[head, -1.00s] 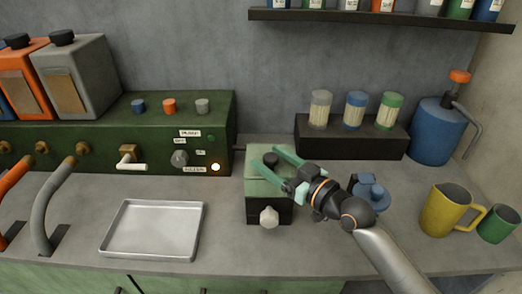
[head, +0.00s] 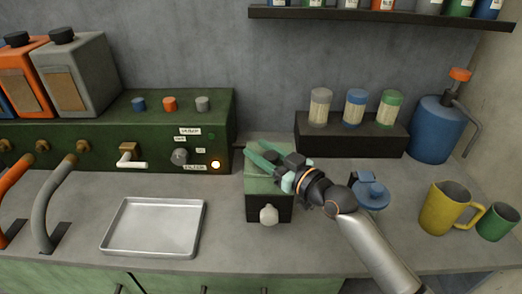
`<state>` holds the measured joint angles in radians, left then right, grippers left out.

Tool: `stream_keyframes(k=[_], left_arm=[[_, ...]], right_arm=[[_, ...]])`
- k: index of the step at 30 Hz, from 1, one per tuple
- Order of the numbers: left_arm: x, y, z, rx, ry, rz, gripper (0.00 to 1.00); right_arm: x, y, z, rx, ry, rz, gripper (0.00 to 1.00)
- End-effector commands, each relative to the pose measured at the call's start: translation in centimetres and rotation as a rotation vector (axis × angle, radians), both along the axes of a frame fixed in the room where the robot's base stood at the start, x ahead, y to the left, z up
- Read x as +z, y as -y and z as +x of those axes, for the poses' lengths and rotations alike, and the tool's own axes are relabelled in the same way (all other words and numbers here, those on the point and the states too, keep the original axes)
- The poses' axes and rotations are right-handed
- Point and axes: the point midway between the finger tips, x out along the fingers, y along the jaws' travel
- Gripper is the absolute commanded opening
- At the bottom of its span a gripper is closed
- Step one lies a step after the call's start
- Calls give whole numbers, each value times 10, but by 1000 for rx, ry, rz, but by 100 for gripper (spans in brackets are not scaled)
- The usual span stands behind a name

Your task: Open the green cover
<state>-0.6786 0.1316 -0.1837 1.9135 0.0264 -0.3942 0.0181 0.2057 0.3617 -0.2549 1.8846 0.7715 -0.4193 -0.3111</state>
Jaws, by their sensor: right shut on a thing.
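The green cover (head: 258,182) is the green top of a small dark box (head: 255,207) on the counter, and it looks closed. A pale knob (head: 269,215) is on the box front. My right gripper (head: 264,156) reaches over the cover from the right, its teal fingers shut around the dark knob on top. The fingers hide most of that knob. My left gripper is not in view.
A metal tray (head: 153,228) lies to the left and a green machine (head: 100,135) stands behind it. A blue object (head: 371,195) sits right of the box near my arm. A yellow mug (head: 440,210), a green cup (head: 497,222) and a dark jar stand (head: 350,137) are farther right.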

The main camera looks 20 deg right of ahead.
Motion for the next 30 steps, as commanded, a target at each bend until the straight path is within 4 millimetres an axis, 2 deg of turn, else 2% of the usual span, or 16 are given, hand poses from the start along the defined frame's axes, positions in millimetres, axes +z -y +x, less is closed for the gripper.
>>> stream_keyframes(k=[1,8,30], left_arm=[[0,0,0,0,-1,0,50],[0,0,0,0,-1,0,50],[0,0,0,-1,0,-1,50]], right_arm=[[0,0,0,0,0,0,26],[0,0,0,0,0,0,0],[0,0,0,0,-1,0,0]])
